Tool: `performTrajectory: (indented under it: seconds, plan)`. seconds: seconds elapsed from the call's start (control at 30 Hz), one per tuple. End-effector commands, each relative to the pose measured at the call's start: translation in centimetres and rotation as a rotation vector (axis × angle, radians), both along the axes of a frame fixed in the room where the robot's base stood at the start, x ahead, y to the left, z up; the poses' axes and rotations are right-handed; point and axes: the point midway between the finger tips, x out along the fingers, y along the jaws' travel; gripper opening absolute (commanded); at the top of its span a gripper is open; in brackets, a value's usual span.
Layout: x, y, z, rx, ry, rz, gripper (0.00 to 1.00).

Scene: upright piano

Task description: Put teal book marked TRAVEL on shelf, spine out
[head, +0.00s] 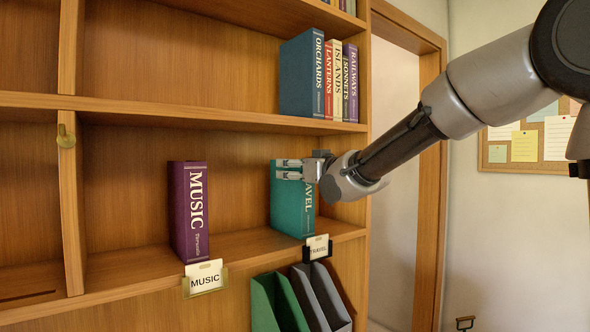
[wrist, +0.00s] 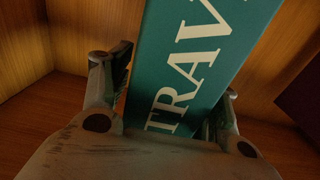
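The teal book marked TRAVEL (head: 293,212) stands upright in the shelf's middle bay, behind the TRAVEL label (head: 318,247). Its lettered spine faces out and shows large between my fingers in the wrist view (wrist: 190,65). My gripper (head: 288,169) reaches in from the right at the book's upper part and covers some lettering. In the wrist view my gripper (wrist: 172,85) has a finger close against each side of the book, and looks shut on it. The book's base appears to rest on the shelf board (head: 240,248); the far finger is hidden in the head view.
A purple MUSIC book (head: 190,212) stands to the left behind a MUSIC label (head: 205,280), with bare shelf between. Several books (head: 335,80) stand on the shelf above. Green and grey files (head: 290,300) sit below. A wooden upright borders the bay at right.

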Motion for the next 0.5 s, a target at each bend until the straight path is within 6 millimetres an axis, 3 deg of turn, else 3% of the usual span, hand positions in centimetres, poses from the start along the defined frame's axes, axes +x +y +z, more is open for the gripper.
performTrajectory:
  seconds: [0.33,0.5]
  plan:
    - [-0.2,-0.2,-0.2,-0.002,0.005,-0.001,0.66]
    - [-2.2,-1.5,0.0,0.000,0.002,-0.002,0.66]
